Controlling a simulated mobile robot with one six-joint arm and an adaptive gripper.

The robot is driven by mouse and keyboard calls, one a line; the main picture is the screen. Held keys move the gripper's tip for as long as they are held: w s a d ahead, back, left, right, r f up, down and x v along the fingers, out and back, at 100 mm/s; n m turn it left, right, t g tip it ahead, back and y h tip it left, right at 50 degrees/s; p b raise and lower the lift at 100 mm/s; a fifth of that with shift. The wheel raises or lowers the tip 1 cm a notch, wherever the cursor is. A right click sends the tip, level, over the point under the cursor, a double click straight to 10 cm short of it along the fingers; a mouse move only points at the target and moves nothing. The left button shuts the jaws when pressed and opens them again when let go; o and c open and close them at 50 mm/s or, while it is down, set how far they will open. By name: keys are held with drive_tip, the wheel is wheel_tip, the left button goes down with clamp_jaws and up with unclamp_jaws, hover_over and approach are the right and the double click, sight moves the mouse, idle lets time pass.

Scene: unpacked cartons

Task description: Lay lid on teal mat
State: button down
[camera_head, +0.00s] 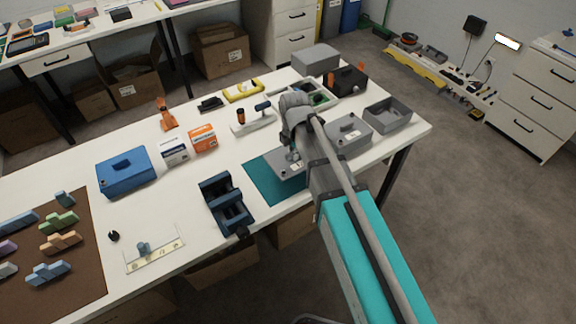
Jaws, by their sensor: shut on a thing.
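The teal mat (262,186) lies flat near the front edge of the white table, partly covered from view by the lid and my arm. The lid (285,170) is a flat grey plate over the right part of the mat. My gripper (294,156) is shut on the lid from above, mostly hidden by my own arm. I cannot tell whether the lid touches the mat or hangs just above it.
A dark blue vise-like block (226,205) stands left of the mat. A grey lidded box (349,136) and an open grey box (388,116) stand to the right. A blue case (125,172) and an orange-white carton (203,139) stand further left.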

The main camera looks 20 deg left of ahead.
sight(289, 161)
drive_tip(key=shift+w+a+f+b, duration=0.2)
drive_tip(key=shift+a+f+b, duration=0.2)
drive_tip(key=shift+a+f, duration=0.25)
drive_tip(key=shift+d+f, duration=0.1)
drive_tip(key=shift+w+a+f+b, duration=0.15)
drive_tip(key=shift+a+f+b, duration=0.15)
drive_tip(key=shift+f+b, duration=1.65)
drive_tip(key=shift+b, duration=0.05)
drive_tip(key=shift+f, duration=0.2)
drive_tip(key=c, duration=0.7)
unclamp_jaws()
drive_tip(key=shift+o, duration=0.2)
drive_tip(key=shift+r, duration=0.2)
wheel_tip(289, 161, up, 12)
drive_tip(key=p, duration=1.2)
